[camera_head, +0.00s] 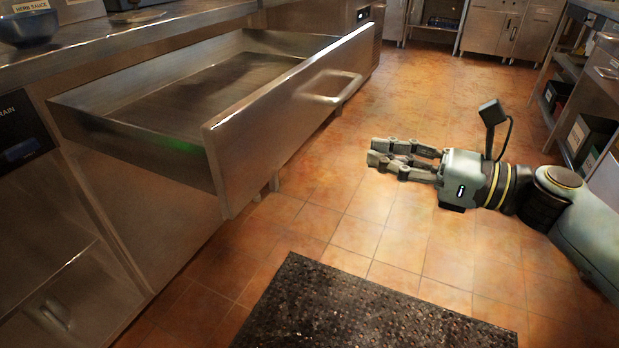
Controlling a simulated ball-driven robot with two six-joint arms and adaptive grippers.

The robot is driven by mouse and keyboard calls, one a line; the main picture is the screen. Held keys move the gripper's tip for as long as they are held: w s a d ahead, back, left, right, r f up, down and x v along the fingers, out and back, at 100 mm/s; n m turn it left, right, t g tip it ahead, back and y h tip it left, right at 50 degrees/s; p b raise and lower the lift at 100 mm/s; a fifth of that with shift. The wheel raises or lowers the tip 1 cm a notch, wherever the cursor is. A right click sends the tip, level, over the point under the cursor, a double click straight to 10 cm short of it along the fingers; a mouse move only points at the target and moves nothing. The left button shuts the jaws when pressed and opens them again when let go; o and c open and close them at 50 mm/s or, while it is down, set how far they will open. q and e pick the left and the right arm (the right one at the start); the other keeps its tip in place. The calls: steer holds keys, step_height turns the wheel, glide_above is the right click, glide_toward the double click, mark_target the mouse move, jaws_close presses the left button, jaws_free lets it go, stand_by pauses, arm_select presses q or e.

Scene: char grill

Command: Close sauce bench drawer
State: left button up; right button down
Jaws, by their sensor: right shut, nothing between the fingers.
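The sauce bench drawer (272,118) is pulled out from the steel bench at the left. The inside (200,92) looks empty in the part I see. My right gripper (372,152) comes in from the right, above the floor, with its fingers pointing left at the drawer front. It is shut and holds nothing. A clear gap lies between its fingertips and the panel. My left gripper is not in view.
A dark mat (350,312) lies on the tiled floor. Shelves with boxes (585,130) stand at the right edge. The floor between drawer and gripper is clear.

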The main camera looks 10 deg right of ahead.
steer(key=b, duration=0.4)
glide_toward(281, 130)
steer(key=shift+n, duration=0.4)
steer(key=x, duration=0.7)
steer(key=shift+d+f, duration=0.1)
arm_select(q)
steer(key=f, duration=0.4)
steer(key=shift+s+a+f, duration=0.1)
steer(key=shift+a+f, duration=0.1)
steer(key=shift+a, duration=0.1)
arm_select(e)
steer(key=shift+w+a, duration=0.15)
steer(key=shift+a, duration=0.05)
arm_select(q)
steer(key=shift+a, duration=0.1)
